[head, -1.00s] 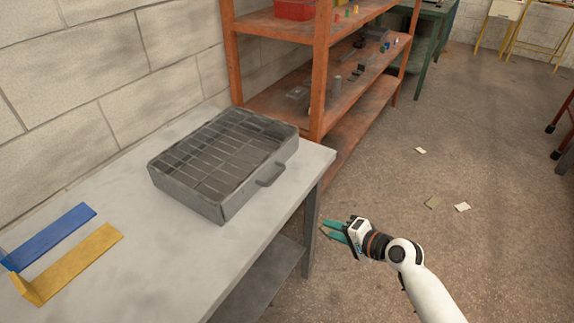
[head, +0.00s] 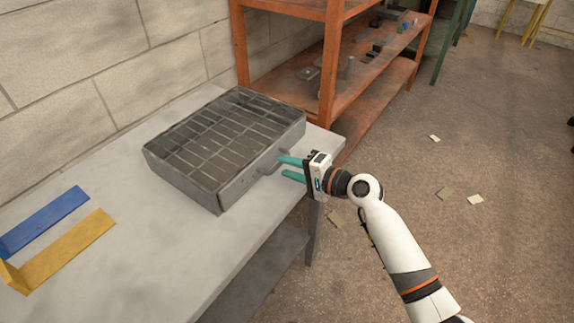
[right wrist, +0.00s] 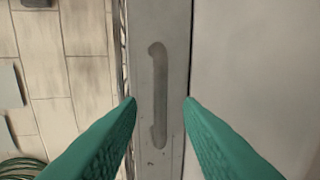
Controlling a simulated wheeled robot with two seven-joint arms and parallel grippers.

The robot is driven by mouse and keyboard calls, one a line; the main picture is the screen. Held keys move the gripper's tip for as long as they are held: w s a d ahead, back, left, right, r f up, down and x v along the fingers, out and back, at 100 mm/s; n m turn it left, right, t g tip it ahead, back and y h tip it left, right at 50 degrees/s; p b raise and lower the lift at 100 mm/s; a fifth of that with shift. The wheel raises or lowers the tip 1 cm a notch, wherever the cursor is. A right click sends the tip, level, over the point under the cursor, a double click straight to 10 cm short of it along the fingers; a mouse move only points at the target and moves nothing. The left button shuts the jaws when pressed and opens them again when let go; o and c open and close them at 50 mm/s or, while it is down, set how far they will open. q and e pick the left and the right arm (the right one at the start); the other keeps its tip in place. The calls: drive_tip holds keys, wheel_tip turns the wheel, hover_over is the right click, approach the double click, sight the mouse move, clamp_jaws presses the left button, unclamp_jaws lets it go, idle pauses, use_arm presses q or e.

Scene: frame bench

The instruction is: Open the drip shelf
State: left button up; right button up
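The drip shelf is a grey metal box with a wire grid top (head: 222,135), on the bench near the wall. Its front face carries a bar handle (head: 269,163), partly hidden by the gripper in the head view. In the right wrist view the handle (right wrist: 159,95) runs up and down between my fingers. My right gripper (head: 288,168) is open, its teal fingertips pointing at the handle from the right. In the right wrist view its fingertips (right wrist: 160,100) lie either side of the handle, with a gap on both sides. My left gripper is not in view.
The grey bench (head: 150,270) holds a blue bracket (head: 45,222) and a yellow bracket (head: 62,252) at the left. An orange shelf rack (head: 328,70) stands behind the bench end. Open floor (head: 480,130) lies to the right, with a few paper scraps.

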drive_tip(key=shift+w+a+f, duration=0.15)
drive_tip(key=shift+w+a, duration=0.2)
drive_tip(key=shift+a, duration=0.15)
clamp_jaws()
drive_tip(key=f+p+v, duration=0.1)
drive_tip(key=f+v, duration=0.1)
drive_tip(key=v, duration=0.7)
drive_tip(key=shift+s+d, duration=0.3)
drive_tip(key=shift+d, duration=0.15)
unclamp_jaws()
